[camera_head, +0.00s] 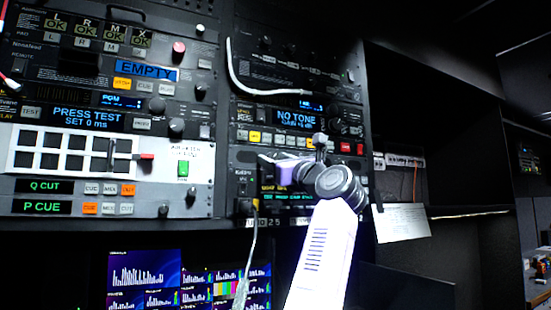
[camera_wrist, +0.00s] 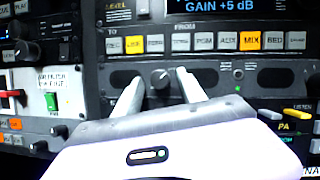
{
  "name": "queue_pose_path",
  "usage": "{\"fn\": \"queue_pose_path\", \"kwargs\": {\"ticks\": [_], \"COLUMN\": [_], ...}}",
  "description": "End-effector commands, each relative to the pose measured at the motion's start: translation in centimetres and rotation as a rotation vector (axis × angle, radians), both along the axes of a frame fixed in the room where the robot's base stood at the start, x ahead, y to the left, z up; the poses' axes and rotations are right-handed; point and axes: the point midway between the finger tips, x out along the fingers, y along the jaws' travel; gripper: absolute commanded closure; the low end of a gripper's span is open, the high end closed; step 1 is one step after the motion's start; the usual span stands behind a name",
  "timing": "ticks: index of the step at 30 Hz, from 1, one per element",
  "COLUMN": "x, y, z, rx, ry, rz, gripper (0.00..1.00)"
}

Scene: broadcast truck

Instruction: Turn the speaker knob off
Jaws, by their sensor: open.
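A small round grey knob (camera_wrist: 160,79) with a light pointer mark sits on a dark panel strip in the wrist view. I cannot read a label that names it as the speaker knob. My gripper (camera_wrist: 160,86) is open, with one pale finger at the left and one at the right of the knob. I cannot tell whether either finger touches it. In the head view my gripper (camera_head: 266,158) is at the right-hand rack, below the "NO TONE" display (camera_head: 297,118). The knob is hidden there behind the gripper.
A row of buttons (camera_wrist: 210,41) runs just above the knob in the wrist view. A white panel with black keys (camera_head: 70,150) is at the left. A white cable (camera_head: 232,75) loops across the rack. Monitors (camera_head: 190,280) are below, and a dark shelf recess is at the right.

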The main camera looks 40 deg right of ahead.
Motion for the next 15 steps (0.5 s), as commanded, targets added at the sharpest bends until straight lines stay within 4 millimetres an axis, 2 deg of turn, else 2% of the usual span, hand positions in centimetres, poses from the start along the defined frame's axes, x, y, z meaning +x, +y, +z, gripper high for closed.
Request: {"fn": "queue_pose_path", "kwargs": {"ticks": [7, 8, 12, 15], "x": [0.06, 0.06, 0.05, 0.05], "y": [-0.02, -0.02, -0.01, -0.01], "z": [0.04, 0.04, 0.03, 0.03], "rx": [-0.001, -0.001, -0.001, -0.001], "ry": [-0.001, -0.001, -0.001, -0.001], "rz": [0.000, 0.000, 0.000, 0.000], "gripper": [0.52, 0.56, 0.83, 1.00]}}
